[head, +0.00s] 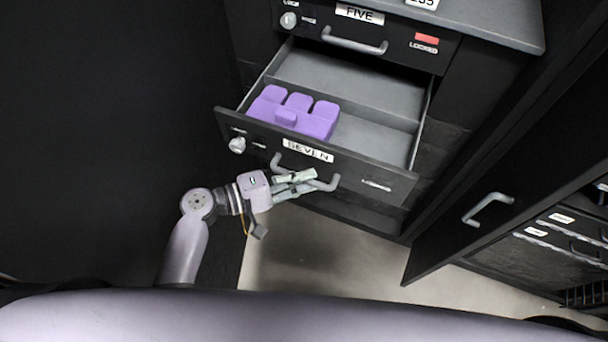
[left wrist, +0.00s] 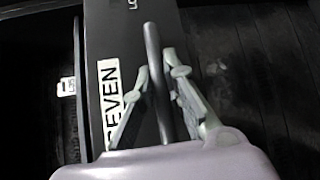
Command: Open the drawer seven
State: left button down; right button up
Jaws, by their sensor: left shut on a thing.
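Drawer seven (head: 350,166) is pulled out of the cabinet, with its inside showing in the head view. Its front carries a "SEVEN" label (head: 307,150), a round lock at the left and a grey bar handle (head: 277,164). A purple block-shaped object (head: 318,122) lies in its left compartment. My left gripper (head: 306,181) is at the handle, its fingers shut around the bar. In the left wrist view the handle bar (left wrist: 153,60) runs between the two fingers (left wrist: 160,95), beside the "SEVEN" label (left wrist: 110,95). My right gripper is in neither view.
Drawer five (head: 390,45) above is shut, with a red "LOCKED" mark. A dark panel with a handle (head: 488,207) stands to the right, near more drawers (head: 560,250). Bare floor (head: 340,260) shows in front of the drawer.

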pick_arm(q)
jog(key=c, duration=1.6)
grip_release()
jog(key=shift+c, duration=0.2)
